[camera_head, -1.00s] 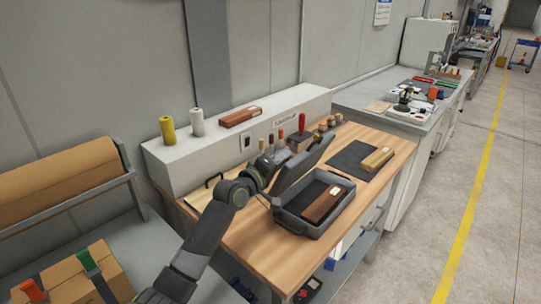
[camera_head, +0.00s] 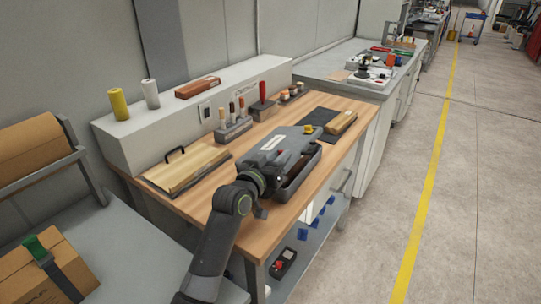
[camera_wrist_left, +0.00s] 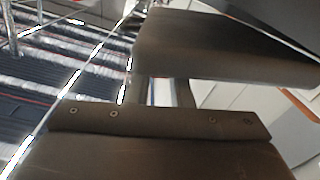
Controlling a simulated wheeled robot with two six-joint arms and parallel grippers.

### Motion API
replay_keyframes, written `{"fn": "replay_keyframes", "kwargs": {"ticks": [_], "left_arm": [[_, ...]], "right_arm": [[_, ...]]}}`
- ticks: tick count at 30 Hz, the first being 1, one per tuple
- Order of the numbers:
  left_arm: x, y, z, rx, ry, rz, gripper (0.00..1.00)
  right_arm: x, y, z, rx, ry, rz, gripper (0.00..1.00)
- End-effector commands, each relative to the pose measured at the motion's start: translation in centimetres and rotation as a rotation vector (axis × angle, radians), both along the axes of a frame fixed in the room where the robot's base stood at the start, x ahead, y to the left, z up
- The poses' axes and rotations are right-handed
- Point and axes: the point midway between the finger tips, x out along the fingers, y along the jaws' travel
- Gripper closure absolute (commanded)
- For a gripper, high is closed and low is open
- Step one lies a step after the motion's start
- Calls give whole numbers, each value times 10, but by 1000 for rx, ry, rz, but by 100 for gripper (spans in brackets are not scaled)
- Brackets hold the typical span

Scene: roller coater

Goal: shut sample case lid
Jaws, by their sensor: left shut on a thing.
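The dark grey sample case (camera_head: 303,184) sits on the wooden workbench. Its lid (camera_head: 287,141), with a pale label on top, is tilted low over the case. A dark gap shows between the lid and the case at the near side. My left gripper (camera_head: 274,181) is at the lid's near left edge and is shut on the lid; the arm hides part of this contact. In the left wrist view, dark gripper parts (camera_wrist_left: 160,122) fill the middle, and what lies between the jaws is unclear. The inside of the case is mostly hidden. My right gripper is not in view.
A black mat (camera_head: 318,120) with a wooden block (camera_head: 341,122) lies behind the case. A wooden board with a black handle (camera_head: 188,167) lies to the left. A tool rack (camera_head: 234,131) stands at the back. Bare bench shows in front of the board.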

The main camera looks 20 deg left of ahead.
Motion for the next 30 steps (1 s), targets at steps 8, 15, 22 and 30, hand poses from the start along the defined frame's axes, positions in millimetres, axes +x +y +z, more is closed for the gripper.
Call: {"fn": "replay_keyframes", "kwargs": {"ticks": [8,15,22,30], "left_arm": [[-3,-9,-19,33,-5,0,100],[-3,-11,-24,30,-2,-1,100],[-3,-11,-25,29,-2,-2,100],[-3,-11,-25,29,-2,-2,65]], "right_arm": [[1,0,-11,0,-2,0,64],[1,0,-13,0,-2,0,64],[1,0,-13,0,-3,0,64],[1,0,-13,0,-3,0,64]]}}
